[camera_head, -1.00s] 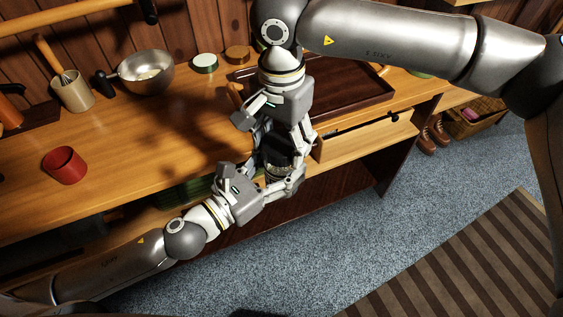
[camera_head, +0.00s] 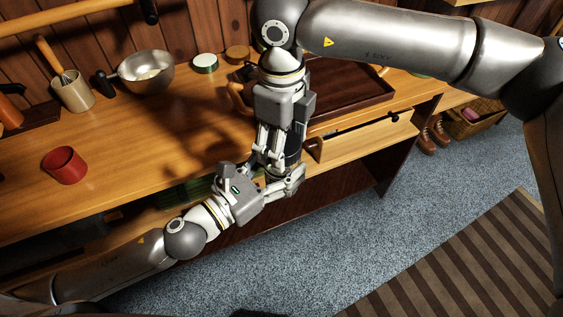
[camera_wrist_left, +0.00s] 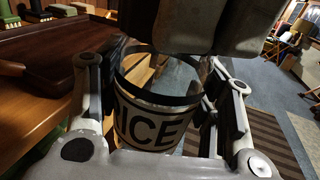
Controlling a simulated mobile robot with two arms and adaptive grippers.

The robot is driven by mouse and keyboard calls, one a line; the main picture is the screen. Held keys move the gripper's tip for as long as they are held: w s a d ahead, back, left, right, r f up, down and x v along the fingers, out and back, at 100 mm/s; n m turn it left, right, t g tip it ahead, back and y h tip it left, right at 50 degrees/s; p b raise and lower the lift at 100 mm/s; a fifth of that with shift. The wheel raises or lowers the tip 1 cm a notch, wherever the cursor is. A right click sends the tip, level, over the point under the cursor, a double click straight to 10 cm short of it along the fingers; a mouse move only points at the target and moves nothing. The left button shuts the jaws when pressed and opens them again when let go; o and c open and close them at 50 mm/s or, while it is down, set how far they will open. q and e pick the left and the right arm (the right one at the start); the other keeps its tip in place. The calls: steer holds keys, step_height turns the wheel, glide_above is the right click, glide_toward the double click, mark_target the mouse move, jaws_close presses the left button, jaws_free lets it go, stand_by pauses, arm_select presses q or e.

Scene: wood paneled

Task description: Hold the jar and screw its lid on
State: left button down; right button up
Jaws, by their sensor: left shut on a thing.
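The jar (camera_wrist_left: 150,128) is a clear glass cylinder with a white label, of which the black letters "ICE" show, and a dark band around its top. My left gripper (camera_head: 277,180) is shut on it, with a finger on each side in the left wrist view. The jar stands roughly upright in front of the counter edge. In the head view the jar is mostly hidden by both grippers. My right gripper (camera_head: 273,152) points down from above at the jar's top. I cannot make out the lid or whether the right fingers close on it.
A wooden counter (camera_head: 130,190) runs behind, with a red mug (camera_head: 65,166), a metal bowl (camera_head: 147,72), a green-rimmed white round item (camera_head: 205,63) and a dark tray (camera_head: 345,95). A drawer (camera_head: 368,138) stands open right of the grippers. Carpet floor lies in front.

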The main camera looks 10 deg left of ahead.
steer(key=m, duration=1.3)
steer(key=o, duration=1.2)
step_height(320, 180, up, 12)
steer(key=shift+a, duration=0.1)
steer(key=shift+f, duration=0.1)
